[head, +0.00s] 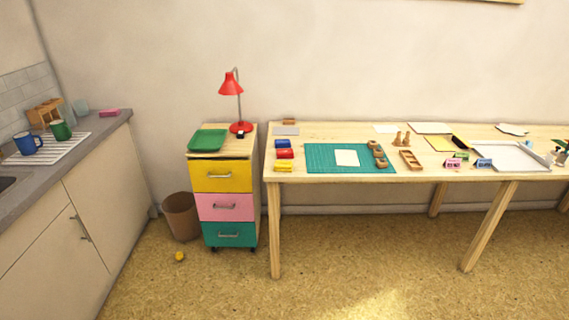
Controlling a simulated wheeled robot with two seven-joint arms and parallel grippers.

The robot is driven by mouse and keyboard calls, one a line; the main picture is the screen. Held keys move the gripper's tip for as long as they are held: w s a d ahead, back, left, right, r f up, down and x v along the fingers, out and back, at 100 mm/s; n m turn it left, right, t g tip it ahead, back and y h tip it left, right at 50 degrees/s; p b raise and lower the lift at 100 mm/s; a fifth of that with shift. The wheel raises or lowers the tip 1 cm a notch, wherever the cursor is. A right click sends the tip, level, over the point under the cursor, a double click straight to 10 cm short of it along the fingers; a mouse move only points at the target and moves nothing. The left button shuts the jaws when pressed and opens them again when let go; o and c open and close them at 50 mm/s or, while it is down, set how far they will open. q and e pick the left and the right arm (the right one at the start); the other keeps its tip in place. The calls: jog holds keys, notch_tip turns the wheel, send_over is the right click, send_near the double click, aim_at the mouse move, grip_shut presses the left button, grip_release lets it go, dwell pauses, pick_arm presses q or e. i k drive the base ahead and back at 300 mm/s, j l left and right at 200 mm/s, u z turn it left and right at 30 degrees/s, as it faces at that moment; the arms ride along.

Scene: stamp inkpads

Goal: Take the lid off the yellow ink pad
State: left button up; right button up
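The yellow ink pad (284,168) lies at the front left corner of the wooden table. It is small in this view, and I cannot make out the seam of its lid. A red ink pad (285,154) lies just behind it, and a blue ink pad (282,143) lies behind the red one. Neither of my grippers shows in the head view.
A teal cutting mat (378,161) with a cream sheet lies right of the pads. The wooden table (330,178) also bears stamps, trays and papers. A drawer cabinet (224,206) stands left of it. The cork-coloured floor (350,255) before the table is clear.

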aim_at(286, 165)
jog(key=i+j+z, duration=0.1)
jog(key=z, duration=0.95)
jog(key=i+j+z, duration=0.25)
jog(key=j+z, duration=0.15)
jog(key=j, duration=0.35)
jog(key=i+j+z, duration=0.1)
jog(key=j+z, duration=0.3)
jog(key=j, duration=0.35)
jog(key=j+z, duration=0.4)
jog(key=j, duration=0.45)
